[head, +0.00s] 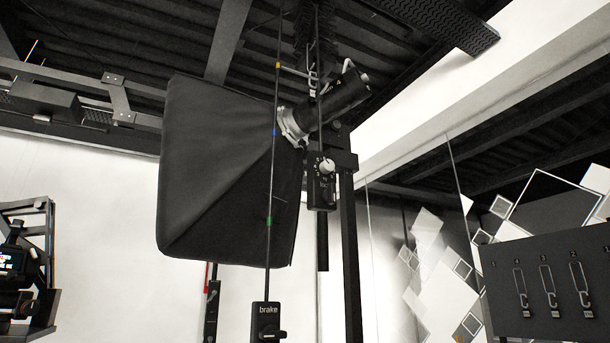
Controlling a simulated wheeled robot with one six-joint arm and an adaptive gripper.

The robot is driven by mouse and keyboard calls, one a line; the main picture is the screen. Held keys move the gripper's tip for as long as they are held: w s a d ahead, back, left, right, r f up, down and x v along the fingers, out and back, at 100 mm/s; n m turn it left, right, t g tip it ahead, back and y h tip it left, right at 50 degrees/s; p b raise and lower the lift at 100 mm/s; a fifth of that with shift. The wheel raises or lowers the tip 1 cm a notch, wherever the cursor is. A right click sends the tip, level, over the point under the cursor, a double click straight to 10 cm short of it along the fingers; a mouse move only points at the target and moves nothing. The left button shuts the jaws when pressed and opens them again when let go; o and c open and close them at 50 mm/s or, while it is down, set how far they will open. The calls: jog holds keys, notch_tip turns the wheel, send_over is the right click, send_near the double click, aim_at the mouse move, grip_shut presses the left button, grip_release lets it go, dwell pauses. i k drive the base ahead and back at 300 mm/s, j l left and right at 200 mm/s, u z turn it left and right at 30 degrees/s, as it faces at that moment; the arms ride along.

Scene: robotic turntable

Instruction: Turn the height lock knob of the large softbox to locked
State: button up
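The large softbox (215,170) is a big black fabric box hanging below the ceiling, with a black lamp head (335,100) behind it on a pale ring mount. A black control box (321,195) hangs right of the softbox, with a light round knob (327,166) on its face and small pale marks around it. The marks are too small to read, so I cannot tell the knob's setting or whether it is the height lock. My gripper is not in view.
A box labelled "brake" (268,322) with a dark knob hangs on a thin rod at the bottom. A camera rig (22,270) is at lower left. A dark panel (550,260) with several clips stands at right. A black post (348,250) stands beside the control box.

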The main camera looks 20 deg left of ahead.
aim_at(329, 194)
jog(key=u, duration=0.9)
